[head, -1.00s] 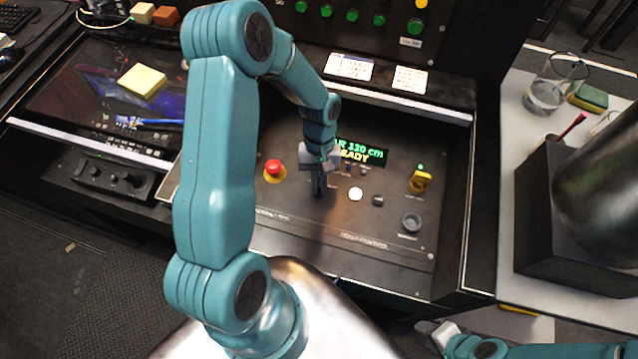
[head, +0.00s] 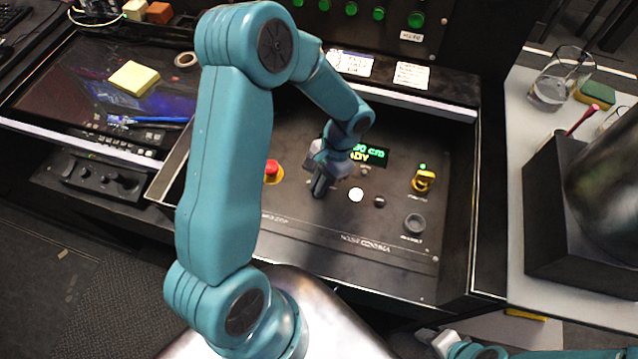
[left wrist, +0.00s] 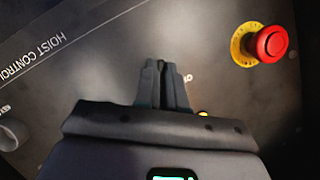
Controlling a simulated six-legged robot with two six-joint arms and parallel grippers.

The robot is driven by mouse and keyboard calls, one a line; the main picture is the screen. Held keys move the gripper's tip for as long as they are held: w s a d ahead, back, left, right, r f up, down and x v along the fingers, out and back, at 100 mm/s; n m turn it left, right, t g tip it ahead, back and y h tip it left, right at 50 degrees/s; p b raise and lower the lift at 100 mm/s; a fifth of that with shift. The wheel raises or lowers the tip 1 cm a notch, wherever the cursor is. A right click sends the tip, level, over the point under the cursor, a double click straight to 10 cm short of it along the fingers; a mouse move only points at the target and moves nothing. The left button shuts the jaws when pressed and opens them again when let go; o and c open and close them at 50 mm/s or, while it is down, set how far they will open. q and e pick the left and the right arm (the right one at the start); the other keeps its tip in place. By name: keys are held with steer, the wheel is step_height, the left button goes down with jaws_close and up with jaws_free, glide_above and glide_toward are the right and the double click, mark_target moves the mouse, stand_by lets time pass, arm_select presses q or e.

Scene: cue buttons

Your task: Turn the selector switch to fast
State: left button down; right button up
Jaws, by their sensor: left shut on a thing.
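My left gripper (head: 318,186) points down at the black control panel (head: 300,235), right of the red mushroom button. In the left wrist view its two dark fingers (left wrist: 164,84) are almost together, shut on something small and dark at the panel. This is probably the selector switch's handle, mostly hidden by the fingers. I cannot read its position marks. My right gripper (head: 427,336) is at the bottom edge, away from the panel; its jaw opening is unclear.
The red button (head: 273,171) also shows in the left wrist view (left wrist: 270,44). Right of my left gripper are a white button (head: 356,194), a black button (head: 379,201), a yellow control (head: 424,180) and a grey knob (head: 414,223). A lit display (head: 372,154) is partly covered.

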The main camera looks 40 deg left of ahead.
arm_select(q)
steer(key=shift+w+m+y, duration=0.1)
steer(key=shift+m+y, duration=0.2)
steer(key=shift+m, duration=0.5)
steer(key=c, duration=1.2)
jaws_free()
steer(key=v, duration=1.6)
steer(key=shift+d+r+p, duration=0.15)
steer(key=shift+r+p, duration=0.1)
steer(key=shift+p, duration=0.1)
